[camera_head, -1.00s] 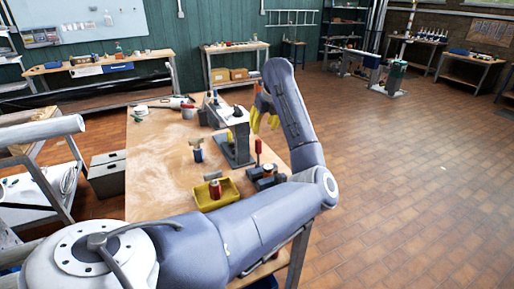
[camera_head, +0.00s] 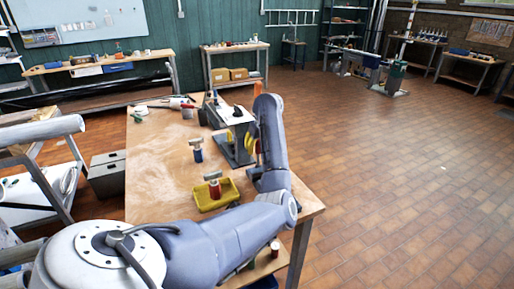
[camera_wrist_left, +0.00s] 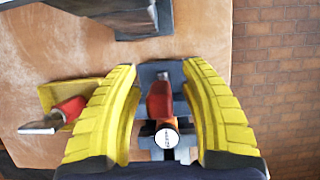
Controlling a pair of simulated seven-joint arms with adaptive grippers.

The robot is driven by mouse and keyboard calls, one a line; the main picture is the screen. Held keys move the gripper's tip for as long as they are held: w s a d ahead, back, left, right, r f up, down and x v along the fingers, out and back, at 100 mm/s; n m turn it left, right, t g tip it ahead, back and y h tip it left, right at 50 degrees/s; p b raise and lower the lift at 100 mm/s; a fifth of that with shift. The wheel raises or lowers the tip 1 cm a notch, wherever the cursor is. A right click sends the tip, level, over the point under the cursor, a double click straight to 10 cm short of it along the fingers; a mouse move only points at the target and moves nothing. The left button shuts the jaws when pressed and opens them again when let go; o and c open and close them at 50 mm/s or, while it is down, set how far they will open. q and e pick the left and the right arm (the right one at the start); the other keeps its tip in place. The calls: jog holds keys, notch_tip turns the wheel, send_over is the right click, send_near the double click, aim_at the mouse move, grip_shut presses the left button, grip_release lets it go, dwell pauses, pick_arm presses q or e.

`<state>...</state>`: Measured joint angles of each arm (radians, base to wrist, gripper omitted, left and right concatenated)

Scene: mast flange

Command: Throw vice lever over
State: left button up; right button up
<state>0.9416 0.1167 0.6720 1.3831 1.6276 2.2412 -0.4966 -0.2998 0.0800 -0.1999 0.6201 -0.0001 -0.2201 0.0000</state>
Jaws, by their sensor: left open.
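In the left wrist view, the vice (camera_wrist_left: 150,72) is a blue-grey body between my fingers, with its red-handled lever (camera_wrist_left: 160,100) rising toward the camera. A round part with a white, marked face (camera_wrist_left: 167,138) sits just below the lever. My left gripper (camera_wrist_left: 160,68) is open, with one yellow finger on each side of the lever and visible gaps on both sides. In the head view, the yellow fingers of my left gripper (camera_head: 250,146) show beside the forearm, which hides the vice and lever. My right gripper is not in view.
A yellow tray (camera_head: 230,196) with a red-handled tool (camera_head: 214,188) stands left of my arm on the wooden bench (camera_head: 160,170). A grey metal stand (camera_head: 238,157) is behind it, with a blue-and-white item (camera_head: 197,150) to the left. The bench's left part is mostly clear.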

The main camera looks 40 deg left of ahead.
pick_arm(q)
jog(key=shift+o, duration=0.3)
grip_shut()
dwell(0.3)
